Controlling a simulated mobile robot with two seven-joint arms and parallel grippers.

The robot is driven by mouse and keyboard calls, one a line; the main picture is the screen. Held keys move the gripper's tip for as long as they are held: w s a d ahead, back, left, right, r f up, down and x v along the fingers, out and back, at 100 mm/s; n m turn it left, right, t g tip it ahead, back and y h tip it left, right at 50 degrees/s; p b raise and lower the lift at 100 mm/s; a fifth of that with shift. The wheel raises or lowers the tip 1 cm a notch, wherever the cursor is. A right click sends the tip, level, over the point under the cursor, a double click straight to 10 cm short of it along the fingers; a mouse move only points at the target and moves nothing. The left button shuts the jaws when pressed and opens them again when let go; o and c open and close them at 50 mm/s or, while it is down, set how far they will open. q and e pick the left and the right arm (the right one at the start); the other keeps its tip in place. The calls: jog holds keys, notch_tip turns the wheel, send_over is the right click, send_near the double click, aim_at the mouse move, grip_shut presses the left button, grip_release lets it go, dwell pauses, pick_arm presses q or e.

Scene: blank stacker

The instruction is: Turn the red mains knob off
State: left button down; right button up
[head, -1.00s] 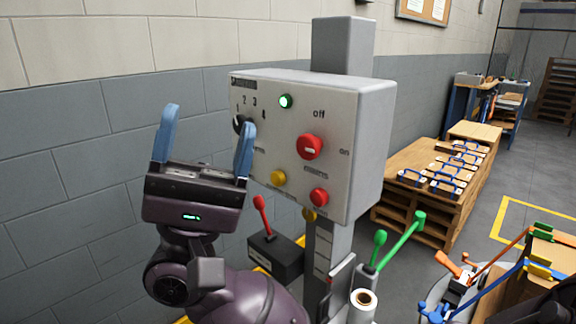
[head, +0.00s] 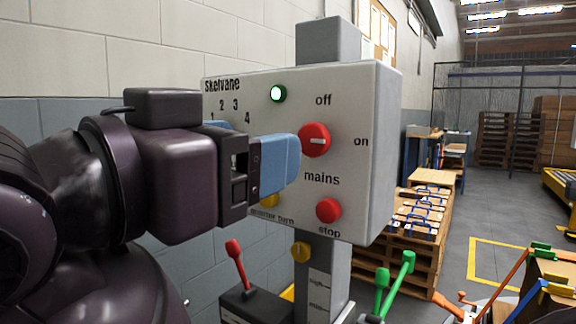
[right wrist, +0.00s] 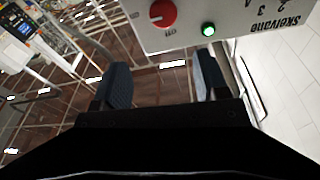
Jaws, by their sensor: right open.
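The red mains knob (head: 314,140) is on the front of a light grey panel (head: 350,205). Its white bar lies level, in line with the "on" label at its right; "off" is above it. My right gripper (head: 296,160) points at the panel, its near blue finger just left of the knob; I cannot tell whether it touches. In the right wrist view my right gripper (right wrist: 161,82) is open and empty, and the knob (right wrist: 162,12) shows upside down, across from the gap between the fingers. My left gripper is out of view.
A green lamp (head: 278,93) glows above the knob. A red stop button (head: 328,210) is below it and a yellow button (head: 268,201) is partly covered by my gripper. A red lever (head: 236,265) and green levers (head: 396,280) stand lower.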

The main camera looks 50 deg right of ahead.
aim_at(310, 141)
jog(key=shift+m+t, duration=0.3)
jog(key=shift+t, duration=0.2)
jog(key=d, duration=0.7)
jog(key=w+d+b, duration=0.1)
jog(key=d, duration=0.2)
jog(key=shift+d+f, duration=0.1)
jog(key=shift+d, duration=0.3)
jog(key=c, duration=0.9)
